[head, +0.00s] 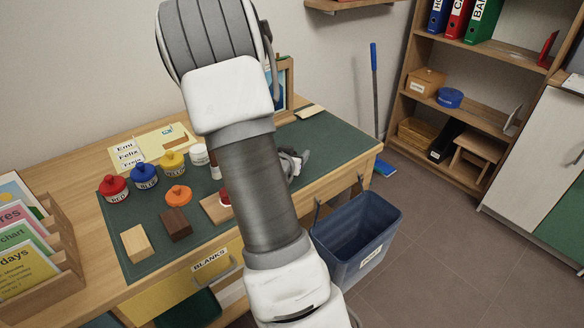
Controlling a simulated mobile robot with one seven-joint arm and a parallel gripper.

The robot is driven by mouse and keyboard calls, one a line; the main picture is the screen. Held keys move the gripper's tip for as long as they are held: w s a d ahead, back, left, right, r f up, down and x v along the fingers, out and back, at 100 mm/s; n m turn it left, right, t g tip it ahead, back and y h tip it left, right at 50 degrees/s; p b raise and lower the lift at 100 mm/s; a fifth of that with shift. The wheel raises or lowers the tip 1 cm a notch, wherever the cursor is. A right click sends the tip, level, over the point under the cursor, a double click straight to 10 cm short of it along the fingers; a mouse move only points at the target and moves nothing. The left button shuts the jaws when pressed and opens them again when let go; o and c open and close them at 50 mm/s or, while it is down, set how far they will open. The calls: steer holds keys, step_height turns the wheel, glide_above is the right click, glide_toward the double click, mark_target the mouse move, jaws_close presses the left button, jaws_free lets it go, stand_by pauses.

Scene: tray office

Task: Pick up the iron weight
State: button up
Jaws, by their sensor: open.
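I cannot make out the iron weight for certain; my arm crosses the middle of the head view and hides part of the desk. A grey and dark shape that looks like my gripper (294,164) shows just right of my arm, over the green mat (330,148). Most of it is hidden behind the arm. It is open, and I see nothing held in it. On the mat left of the arm stand a light wood block (136,243), a dark brown block (175,224) and an orange knobbed piece (178,195).
Jars with red (114,188), blue (144,176) and yellow (173,164) lids stand on the mat. A file rack (62,262) is at the left. A blue bin (355,238) hangs or stands at the desk's right front.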

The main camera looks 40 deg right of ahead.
steer(key=shift+w+d+f, duration=0.2)
steer(key=shift+d, duration=0.15)
steer(key=shift+c, duration=0.2)
jaws_close()
steer(key=shift+r, duration=0.1)
stand_by(0.9)
